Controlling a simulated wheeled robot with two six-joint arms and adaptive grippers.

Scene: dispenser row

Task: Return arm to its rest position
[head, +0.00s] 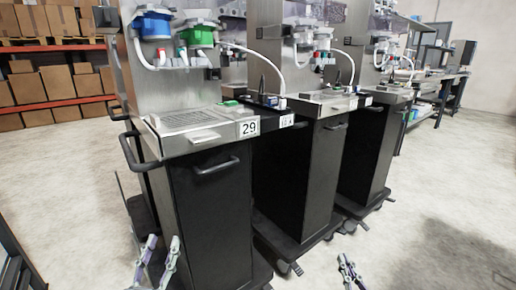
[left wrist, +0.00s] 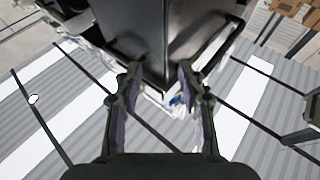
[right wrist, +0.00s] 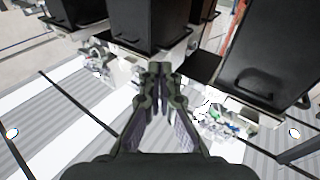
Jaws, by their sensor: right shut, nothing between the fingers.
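My left gripper (head: 160,245) is low at the bottom left of the head view, in front of the dispenser cart marked 29 (head: 210,215). Its two fingers stand apart with nothing between them, as the left wrist view (left wrist: 158,78) also shows. My right gripper (head: 348,262) is low at the bottom edge of the head view, right of the carts and over bare floor. In the right wrist view its fingertips (right wrist: 159,70) meet, with nothing held.
More black carts (head: 293,175) (head: 365,150) stand in a row to the right. Blue (head: 152,25) and green (head: 200,36) dispenser containers hang above the steel tops. Shelves with cardboard boxes (head: 58,82) stand at the back left. The floor (head: 450,200) at right is clear.

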